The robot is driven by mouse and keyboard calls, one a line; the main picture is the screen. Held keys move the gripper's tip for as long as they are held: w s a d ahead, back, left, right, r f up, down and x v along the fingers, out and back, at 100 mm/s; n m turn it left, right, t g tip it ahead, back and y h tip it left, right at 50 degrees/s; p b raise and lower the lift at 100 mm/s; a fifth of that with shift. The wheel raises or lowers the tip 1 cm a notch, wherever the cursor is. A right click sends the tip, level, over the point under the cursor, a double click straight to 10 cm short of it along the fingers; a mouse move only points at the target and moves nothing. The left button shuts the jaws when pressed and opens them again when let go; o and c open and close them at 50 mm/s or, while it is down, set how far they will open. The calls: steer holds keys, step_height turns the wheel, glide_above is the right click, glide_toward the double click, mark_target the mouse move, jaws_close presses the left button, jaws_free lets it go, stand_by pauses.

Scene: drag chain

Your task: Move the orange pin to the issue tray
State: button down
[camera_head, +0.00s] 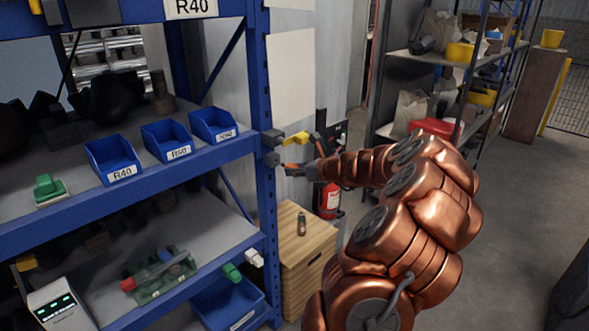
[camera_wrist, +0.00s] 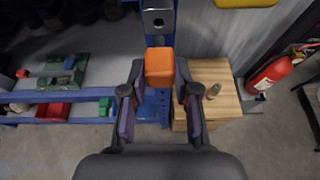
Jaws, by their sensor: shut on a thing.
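The orange pin (camera_wrist: 159,66) shows as a block between the two dark fingers of my gripper (camera_wrist: 159,72) in the wrist view. The fingers are shut on it. In the head view my gripper (camera_head: 292,169) is beside the blue rack post, and the orange pin is small and mostly hidden there. I cannot tell whether the pin still touches a grey holder on the post. No tray is legibly marked as the issue tray.
Blue bins (camera_head: 112,160), marked R40, R60 and one less clear, stand on the middle shelf. A yellow part (camera_head: 296,138) sticks out just above my gripper. A wooden cabinet (camera_head: 306,250) carries a small bottle (camera_head: 302,223). A fire extinguisher (camera_head: 328,200) stands behind.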

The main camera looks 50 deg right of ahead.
steer(key=shift+s+a+p, duration=0.1)
steer(key=shift+s+p, duration=0.35)
steer(key=shift+s, duration=1.6)
